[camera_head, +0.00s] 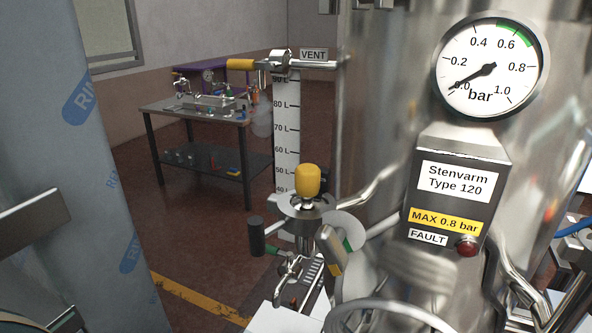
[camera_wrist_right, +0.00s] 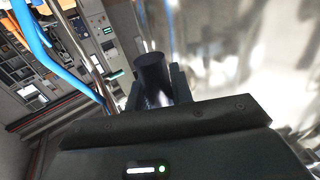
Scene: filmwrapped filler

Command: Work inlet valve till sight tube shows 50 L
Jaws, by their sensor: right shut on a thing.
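The sight tube (camera_head: 286,130) stands upright left of the steel tank (camera_head: 385,90). Its white scale shows marks from about 40 L to 90 L; I cannot make out a liquid level. A yellow knob (camera_head: 307,180) on a steel fitting covers part of the scale's lower end. A black-ended handle (camera_head: 256,236) sits below left of it. In the right wrist view my right gripper (camera_wrist_right: 156,85) is shut on a dark cylindrical handle (camera_wrist_right: 151,66). Grey parts at the left edge of the head view may be my left gripper (camera_head: 32,219); its jaws are unclear.
The round gauge (camera_head: 488,70) reads near 0 bar. The FAULT lamp (camera_head: 467,245) looks dark red. A film-wrapped block (camera_head: 85,190) stands left. A bench (camera_head: 200,108) stands behind. Blue hoses (camera_wrist_right: 38,45) pass near my right gripper.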

